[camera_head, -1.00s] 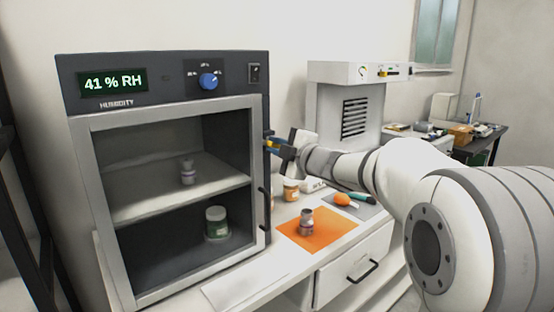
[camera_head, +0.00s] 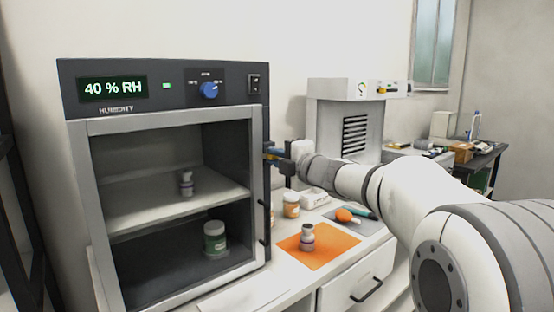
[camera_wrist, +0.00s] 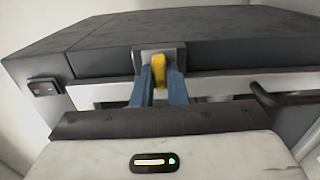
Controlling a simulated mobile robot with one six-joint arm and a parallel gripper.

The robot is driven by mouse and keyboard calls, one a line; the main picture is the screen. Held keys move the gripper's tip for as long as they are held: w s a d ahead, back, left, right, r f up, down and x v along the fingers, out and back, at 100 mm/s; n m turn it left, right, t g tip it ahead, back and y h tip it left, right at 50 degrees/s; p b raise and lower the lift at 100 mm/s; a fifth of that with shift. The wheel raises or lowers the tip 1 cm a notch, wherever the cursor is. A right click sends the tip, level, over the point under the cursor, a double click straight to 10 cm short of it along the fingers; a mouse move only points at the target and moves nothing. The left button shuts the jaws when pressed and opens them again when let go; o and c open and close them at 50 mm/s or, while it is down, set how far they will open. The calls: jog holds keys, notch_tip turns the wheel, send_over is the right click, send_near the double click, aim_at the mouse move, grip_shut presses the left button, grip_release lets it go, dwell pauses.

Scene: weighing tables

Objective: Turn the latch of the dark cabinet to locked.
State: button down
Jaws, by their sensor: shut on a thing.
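The dark cabinet (camera_head: 163,72) stands at the left in the head view, its glass-fronted door (camera_head: 180,117) looking closed. The latch is a yellow lever (camera_wrist: 158,67) on a grey plate (camera_wrist: 174,52) at the cabinet's edge, in the wrist view. The lever stands nearly upright there, tilted slightly. My gripper (camera_wrist: 160,86) is shut on the yellow lever, a blue finger on each side. In the head view my gripper (camera_head: 274,153) is at the cabinet's right side, and the latch is mostly hidden by it. A lock marking cannot be made out.
The door's dark handle (camera_head: 264,215) is below my gripper. An orange mat (camera_head: 325,257) with a small metal weight (camera_head: 307,238), an orange-labelled jar (camera_head: 291,204) and a white instrument (camera_head: 340,105) are to the right. A jar (camera_head: 214,239) and a weight (camera_head: 186,183) are inside the cabinet.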

jog(key=c, duration=1.4)
grip_release()
jog(key=shift+c, duration=0.2)
jog(key=shift+s, duration=0.1)
jog(key=v, duration=0.7)
jog(key=shift+s+d, duration=0.25)
